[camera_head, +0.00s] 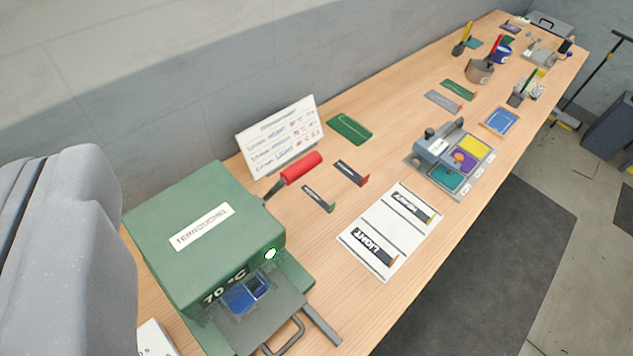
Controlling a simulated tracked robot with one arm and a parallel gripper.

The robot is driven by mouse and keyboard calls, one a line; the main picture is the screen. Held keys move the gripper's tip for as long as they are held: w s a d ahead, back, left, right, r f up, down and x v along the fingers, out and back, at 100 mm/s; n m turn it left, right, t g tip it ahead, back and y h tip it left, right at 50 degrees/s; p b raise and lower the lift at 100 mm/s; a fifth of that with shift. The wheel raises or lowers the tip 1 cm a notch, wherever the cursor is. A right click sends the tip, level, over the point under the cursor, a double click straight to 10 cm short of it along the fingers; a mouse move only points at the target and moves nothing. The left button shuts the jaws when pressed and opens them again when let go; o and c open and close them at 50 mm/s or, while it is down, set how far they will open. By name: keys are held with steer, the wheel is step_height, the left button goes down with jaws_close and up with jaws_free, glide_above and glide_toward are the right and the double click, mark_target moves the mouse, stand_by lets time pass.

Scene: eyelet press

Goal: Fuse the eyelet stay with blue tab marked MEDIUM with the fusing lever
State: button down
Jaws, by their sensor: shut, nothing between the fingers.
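A green press (165,215) stands at the lower left, with a "70 °C" readout on its front. Its lever has a red grip (302,167) and sticks out behind the press at its right side. A blue piece with a dark part (245,293) sits in the press opening above a grey tray (262,325). I cannot read MEDIUM on it or tell whether it is the stay. Dark labelled stays with a green tab (318,198) and a red tab (350,172) lie on the table. My gripper's fingers are not in view; a grey body fills the left edge.
A white card (362,232) holds two dark labelled strips, one reading LIGHT. A settings sign (282,135) stands behind the lever. A grey fixture with coloured pads (455,160) is further right. Green pieces, cups and tools line the table's far end. Bare wood surrounds the loose stays.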

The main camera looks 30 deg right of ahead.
steer(key=w+d+f+m+g+p, duration=0.35)
steer(key=w+f+m, duration=0.25)
steer(key=f, duration=0.2)
steer(key=m+g+y+p, duration=0.2)
steer(key=m+y+p, duration=0.35)
steer(key=m, duration=0.95)
glide_toward(289, 181)
steer(key=s+a+r+h+p, duration=0.2)
steer(key=s+a+r, duration=0.1)
steer(key=s, duration=0.2)
steer(key=s+d+f+m+t+p, duration=0.1)
steer(key=d+f+m+t+p, duration=0.15)
steer(key=d+f+m, duration=0.5)
steer(key=w+a+f+m+p, duration=0.1)
steer(key=w+a+m+p, duration=0.2)
steer(key=w, duration=0.8)
steer(key=shift+w+a+f+g+y, duration=0.25)
steer(key=shift+w+g+y, duration=0.05)
steer(key=shift+y, duration=0.05)
